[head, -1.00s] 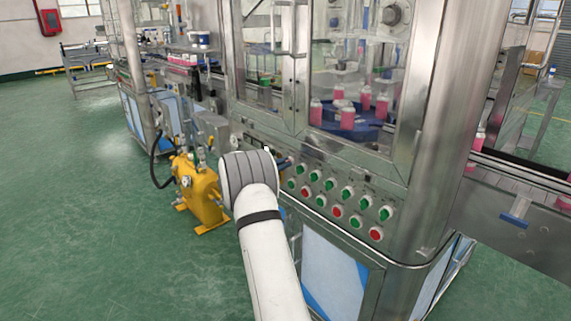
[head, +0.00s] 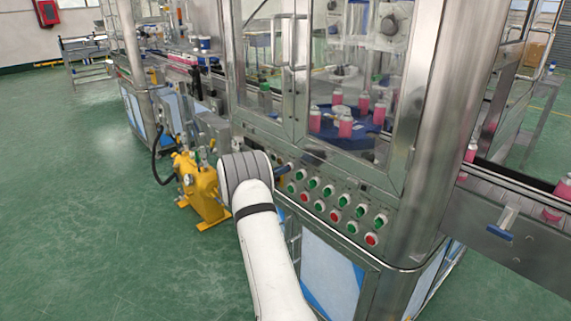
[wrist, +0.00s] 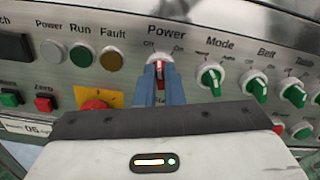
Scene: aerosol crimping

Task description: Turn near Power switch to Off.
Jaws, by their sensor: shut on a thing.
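The Power switch (wrist: 160,66) is a rotary knob with a red grip under the "Power" label on the grey panel in the wrist view. Small position marks stand above it on both sides. Its red grip looks near upright, but the fingers partly cover it and its exact setting cannot be told. My gripper (wrist: 160,78) has its two blue-grey fingers closed on this grip, one on each side. In the head view my wrist hides the switch and most of the gripper.
Green Mode (wrist: 210,77) and Belt (wrist: 256,86) knobs sit to the right. Status lamps (wrist: 80,55) and a red button on a yellow plate (wrist: 95,103) lie left. A yellow pump unit (head: 200,188) stands left of my arm. Open green floor lies at left.

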